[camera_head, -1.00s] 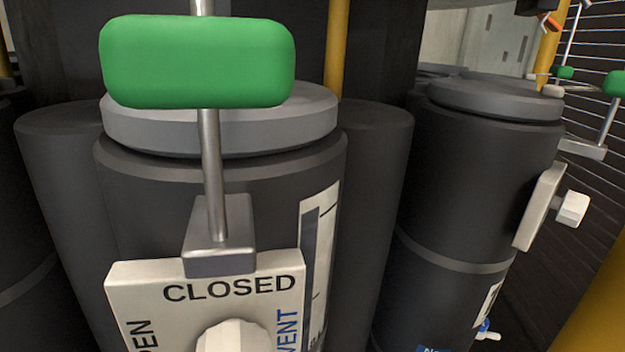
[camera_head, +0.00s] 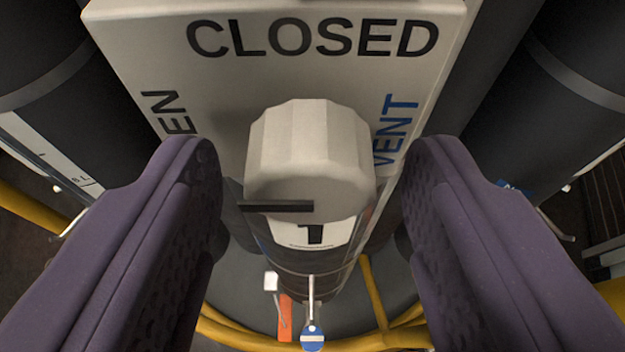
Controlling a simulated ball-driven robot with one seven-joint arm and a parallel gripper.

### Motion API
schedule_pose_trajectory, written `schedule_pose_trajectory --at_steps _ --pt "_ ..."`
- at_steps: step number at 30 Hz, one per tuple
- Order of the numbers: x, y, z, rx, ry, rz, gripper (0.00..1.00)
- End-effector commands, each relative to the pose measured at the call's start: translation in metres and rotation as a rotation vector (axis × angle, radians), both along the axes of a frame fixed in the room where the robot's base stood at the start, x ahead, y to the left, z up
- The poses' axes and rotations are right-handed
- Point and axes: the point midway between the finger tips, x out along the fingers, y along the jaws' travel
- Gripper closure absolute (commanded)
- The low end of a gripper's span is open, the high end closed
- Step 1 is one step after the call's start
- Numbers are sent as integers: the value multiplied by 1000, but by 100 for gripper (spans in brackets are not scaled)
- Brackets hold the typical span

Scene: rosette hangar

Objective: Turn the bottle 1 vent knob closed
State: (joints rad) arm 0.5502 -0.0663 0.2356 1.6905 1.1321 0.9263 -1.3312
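The vent knob (camera_head: 310,150) is pale and faceted, on a light plate (camera_head: 150,45) on bottle 1. The plate reads CLOSED at the top, VENT in blue at the right and a partly hidden OPEN at the left. A dark line on the knob's face runs from near its middle to its left edge, towards the OPEN side. A white label (camera_head: 335,232) with a "1" shows below the knob. My gripper (camera_head: 318,152) is open, its two purple fingers to the left and right of the knob, with a visible gap on each side.
Dark cylinders stand at the left (camera_head: 45,55) and right (camera_head: 570,60). Below are yellow rails (camera_head: 375,290), an orange strip (camera_head: 285,318) and a small blue-and-white round tag (camera_head: 312,338).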

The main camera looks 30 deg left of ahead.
Motion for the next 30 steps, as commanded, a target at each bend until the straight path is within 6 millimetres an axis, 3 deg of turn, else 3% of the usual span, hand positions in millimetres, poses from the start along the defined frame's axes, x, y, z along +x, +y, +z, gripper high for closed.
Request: schedule_pose_trajectory --at_steps 1,6,17,30 --pt "0 0 0 0 0 0 55" --pt "0 0 0 0 0 0 94" --pt "0 0 0 45 28 1 95" --pt "2 -2 -1 329 211 1 95"
